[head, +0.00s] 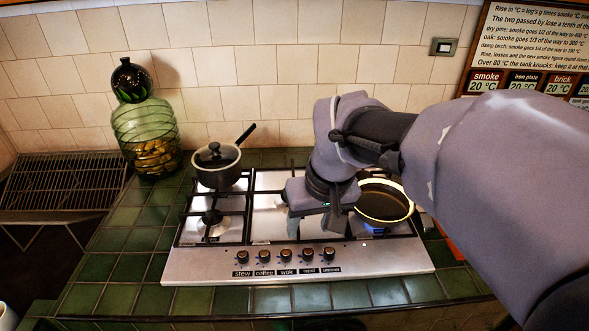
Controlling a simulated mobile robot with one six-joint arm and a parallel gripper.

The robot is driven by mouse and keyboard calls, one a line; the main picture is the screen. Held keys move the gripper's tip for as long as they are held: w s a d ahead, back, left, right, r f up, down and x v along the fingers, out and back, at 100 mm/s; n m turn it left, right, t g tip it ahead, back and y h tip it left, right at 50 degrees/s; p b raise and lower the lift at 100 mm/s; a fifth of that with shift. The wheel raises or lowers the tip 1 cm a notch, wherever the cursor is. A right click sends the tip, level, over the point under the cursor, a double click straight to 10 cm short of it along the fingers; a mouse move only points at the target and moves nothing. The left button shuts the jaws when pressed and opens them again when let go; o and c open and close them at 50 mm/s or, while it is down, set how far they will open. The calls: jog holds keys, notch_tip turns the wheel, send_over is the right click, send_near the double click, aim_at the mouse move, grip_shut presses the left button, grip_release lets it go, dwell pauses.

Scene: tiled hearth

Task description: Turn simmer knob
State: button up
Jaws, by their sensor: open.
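A row of several dark knobs with copper-coloured bases runs along the front of the steel hob (200,268). The labels of the left three read stew, coffee and wok. The two labels on the right are too small to read surely, so I cannot tell for certain which is the simmer knob; the rightmost knob (329,254) has the longest label. My gripper (315,222) points down over the middle of the hob, behind and above the right-hand knobs. It is open and empty, apart from the knobs.
A lidded pot (218,170) stands on the back left burner. A pan (384,203) sits at the right, with blue flame below its front edge. The front left burner (213,222) is bare. A green glass jar (146,140) stands left; a wire rack (60,185) lies beyond.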

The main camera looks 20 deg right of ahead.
jog(key=w+d+f+n+g+p, duration=0.1)
jog(key=w+d+p, duration=0.1)
jog(key=w+d, duration=0.3)
jog(key=n+g+p, duration=0.2)
jog(key=n, duration=0.1)
send_over(330, 250)
notch_tip(330, 250, down, 6)
jog(key=shift+h, duration=0.3)
notch_tip(330, 250, down, 18)
jog(key=b, duration=0.7)
jog(key=shift+f, duration=0.1)
grip_shut()
